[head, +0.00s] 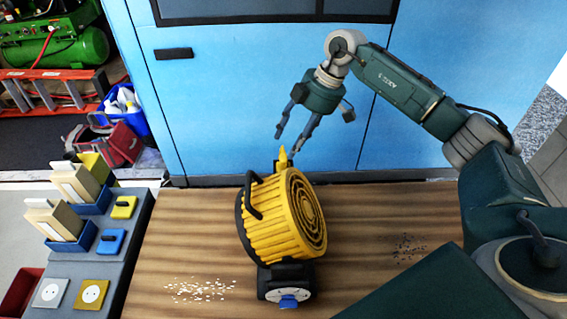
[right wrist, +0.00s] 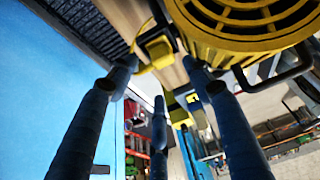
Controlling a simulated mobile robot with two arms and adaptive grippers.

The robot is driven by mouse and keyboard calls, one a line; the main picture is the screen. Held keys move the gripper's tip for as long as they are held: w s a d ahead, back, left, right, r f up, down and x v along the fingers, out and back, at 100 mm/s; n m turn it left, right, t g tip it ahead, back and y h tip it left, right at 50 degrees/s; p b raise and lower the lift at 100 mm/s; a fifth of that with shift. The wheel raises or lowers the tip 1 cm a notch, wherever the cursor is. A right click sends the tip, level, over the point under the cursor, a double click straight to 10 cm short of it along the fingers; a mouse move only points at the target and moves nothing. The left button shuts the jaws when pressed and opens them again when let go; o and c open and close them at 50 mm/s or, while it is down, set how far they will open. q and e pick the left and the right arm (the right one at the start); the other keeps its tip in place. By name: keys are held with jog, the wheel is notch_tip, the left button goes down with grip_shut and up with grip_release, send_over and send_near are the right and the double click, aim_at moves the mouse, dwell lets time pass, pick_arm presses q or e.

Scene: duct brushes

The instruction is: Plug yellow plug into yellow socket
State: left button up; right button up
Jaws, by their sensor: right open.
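A yellow plug (head: 283,157) stands at the back edge of the yellow drum-shaped machine (head: 285,215), on the wooden table. It also shows in the right wrist view (right wrist: 158,48), beyond the fingertips, with a yellow cable curving beside it. My right gripper (head: 290,141) is open and empty, pointing down just above the plug; its fingers also show in the right wrist view (right wrist: 161,80). Whether a finger touches the plug I cannot tell. The yellow socket (head: 91,293) lies on the grey panel at the front left. My left gripper is out of view.
A white socket (head: 49,293) is beside the yellow one. A yellow switch (head: 124,207), a blue switch (head: 110,242) and blue bins (head: 76,240) sit on the panel. White bits (head: 200,290) and dark bits (head: 408,247) lie on the table. Blue cabinets (head: 230,100) stand behind.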

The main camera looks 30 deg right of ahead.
aim_at(285, 156)
jog(key=shift+f, duration=0.1)
jog(key=x, duration=0.1)
jog(key=p+x, duration=0.1)
jog(key=x, duration=0.2)
jog(key=shift+s+a+f, duration=0.15)
jog(key=shift+s+a, duration=0.05)
jog(key=shift+s, duration=0.1)
jog(key=shift+a+f, duration=0.1)
jog(key=shift+f, duration=0.2)
jog(key=c, duration=1.2)
